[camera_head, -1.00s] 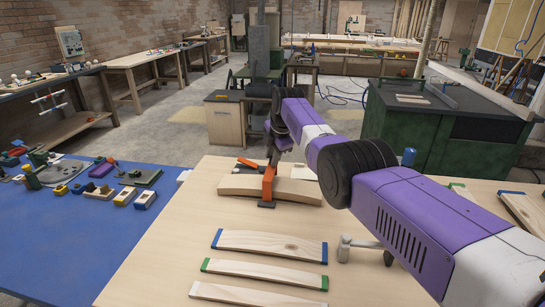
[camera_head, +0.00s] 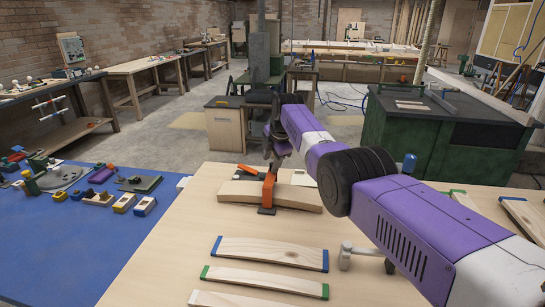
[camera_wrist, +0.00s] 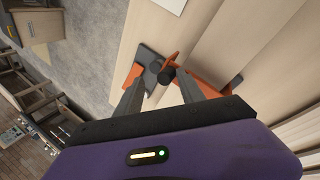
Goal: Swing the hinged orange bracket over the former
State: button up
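The former (camera_head: 300,197), a pale curved wooden block, lies near the far end of the light wooden table. An upright orange bracket (camera_head: 268,190) stands at its near face, with a dark foot on the table. A second, low orange piece (camera_head: 248,168) lies at its far side. My gripper (camera_wrist: 161,80) is open above this spot. In the wrist view its two grey fingers stand apart, with a dark round knob (camera_wrist: 167,73) and orange parts (camera_wrist: 203,80) showing between and beyond them. Whether a finger touches the bracket I cannot tell. In the head view my fingers are mostly hidden.
Wooden strips with blue ends (camera_head: 270,252) and green ends (camera_head: 265,280) lie nearer on the table. A hammer-like tool (camera_head: 346,255) lies to their right. A blue mat (camera_head: 75,235) with several small tools is at the left. A green cabinet (camera_head: 440,125) stands behind.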

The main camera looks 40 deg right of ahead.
aim_at(275, 175)
jog(key=shift+s+d+f, duration=0.2)
jog(key=shift+s+d, duration=0.2)
jog(key=shift+d, duration=0.1)
jog(key=w+a+v, duration=0.1)
jog(key=v, duration=0.7)
jog(key=shift+r, duration=0.1)
